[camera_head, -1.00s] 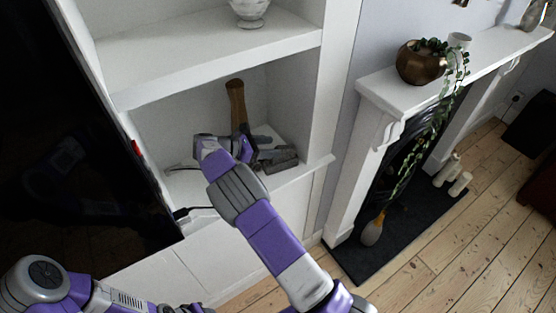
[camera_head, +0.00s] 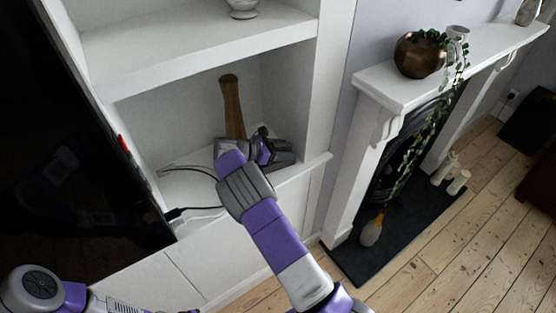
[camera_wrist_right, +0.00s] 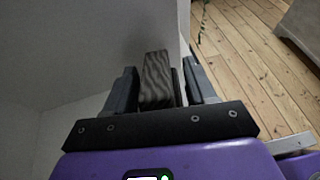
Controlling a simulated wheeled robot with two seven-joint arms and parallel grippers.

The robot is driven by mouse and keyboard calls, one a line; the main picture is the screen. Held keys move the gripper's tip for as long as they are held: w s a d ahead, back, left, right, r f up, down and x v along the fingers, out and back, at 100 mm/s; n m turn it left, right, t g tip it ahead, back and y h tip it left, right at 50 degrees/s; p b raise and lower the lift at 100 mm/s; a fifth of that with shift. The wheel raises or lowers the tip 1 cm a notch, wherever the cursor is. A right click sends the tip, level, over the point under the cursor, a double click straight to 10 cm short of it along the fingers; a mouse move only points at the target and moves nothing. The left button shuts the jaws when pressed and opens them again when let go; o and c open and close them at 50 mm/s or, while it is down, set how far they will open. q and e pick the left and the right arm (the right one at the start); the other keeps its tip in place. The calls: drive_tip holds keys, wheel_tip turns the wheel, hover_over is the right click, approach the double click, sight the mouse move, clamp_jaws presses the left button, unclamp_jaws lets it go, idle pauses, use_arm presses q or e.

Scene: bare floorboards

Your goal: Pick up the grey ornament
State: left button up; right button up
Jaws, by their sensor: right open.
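A grey block-like piece (camera_head: 287,158), which seems to be the grey ornament, lies on the lower alcove shelf, largely hidden behind my right gripper (camera_head: 274,150). In the right wrist view the grey, wavy-lined block (camera_wrist_right: 157,80) stands between the two dark fingers of my right gripper (camera_wrist_right: 160,88). The fingers are open, with a gap at the left of the block; the right side is close, and I cannot tell if it touches. My left arm shows at the bottom left; its gripper is out of the picture.
A brown wooden handle-like piece (camera_head: 232,106) stands upright behind my right gripper; I cannot tell if it joins the grey piece. The shelf above (camera_head: 200,45) and the alcove's right wall (camera_head: 288,90) are near. Black cables (camera_head: 190,169) lie at the left, beside a dark screen (camera_head: 70,140).

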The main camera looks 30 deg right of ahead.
clamp_jaws()
drive_tip(key=shift+r, duration=0.1)
idle(0.3)
